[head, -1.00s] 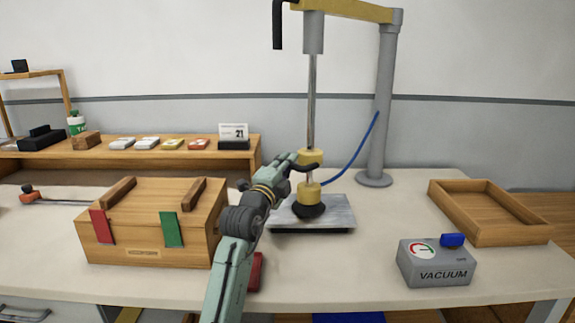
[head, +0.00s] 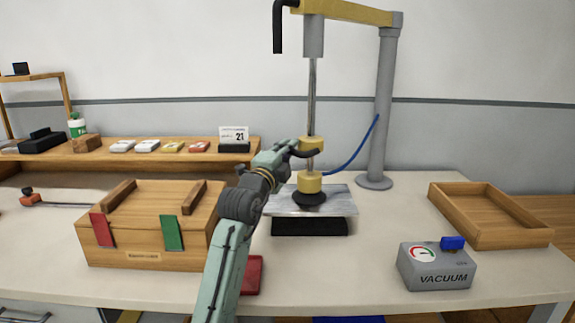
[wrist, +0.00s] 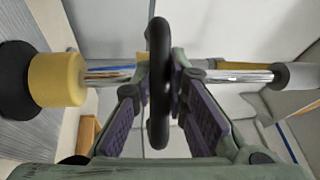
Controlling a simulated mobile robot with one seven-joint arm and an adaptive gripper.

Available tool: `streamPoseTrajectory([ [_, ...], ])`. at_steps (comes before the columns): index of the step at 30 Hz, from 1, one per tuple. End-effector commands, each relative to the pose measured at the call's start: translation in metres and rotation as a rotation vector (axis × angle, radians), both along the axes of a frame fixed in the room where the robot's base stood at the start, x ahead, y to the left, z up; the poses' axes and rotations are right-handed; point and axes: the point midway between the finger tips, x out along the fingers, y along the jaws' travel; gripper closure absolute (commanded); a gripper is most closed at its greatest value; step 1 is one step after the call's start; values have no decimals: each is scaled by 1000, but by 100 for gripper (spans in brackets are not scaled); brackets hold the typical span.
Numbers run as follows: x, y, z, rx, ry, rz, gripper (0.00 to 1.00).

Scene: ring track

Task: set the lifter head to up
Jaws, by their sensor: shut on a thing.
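The lifter head is a yellow body (head: 310,183) with a black suction cup (head: 310,198) under it, on a chrome rod (head: 312,100). The cup rests against a grey metal plate (head: 340,203), which sits raised above a dark block or recess (head: 310,226). My gripper (head: 302,153) is at the black handle beside the upper yellow collar. In the wrist view, the black handle (wrist: 158,45) stands between my two fingers (wrist: 160,110), and my gripper is shut on it. The yellow body also shows at the left there (wrist: 57,80).
The lifter's grey post (head: 382,110) stands behind right, with a blue hose (head: 355,155). A wooden box (head: 150,225) is left of my arm. A vacuum unit (head: 436,266) and an empty wooden tray (head: 490,232) are at right. The bench between plate and vacuum unit is clear.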

Motion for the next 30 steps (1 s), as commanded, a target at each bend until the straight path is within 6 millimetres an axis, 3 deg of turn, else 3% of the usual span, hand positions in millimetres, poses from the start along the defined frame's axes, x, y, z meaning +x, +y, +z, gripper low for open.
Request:
streamPoseTrajectory([
  [1, -1, 0, 22, 1, -11, 1, 100],
  [3, -1, 0, 42, 0, -13, 1, 100],
  [12, -1, 0, 104, -1, -9, -1, 100],
  [18, -1, 0, 120, -2, -8, -1, 100],
  [30, -1, 0, 121, -2, -5, -2, 100],
])
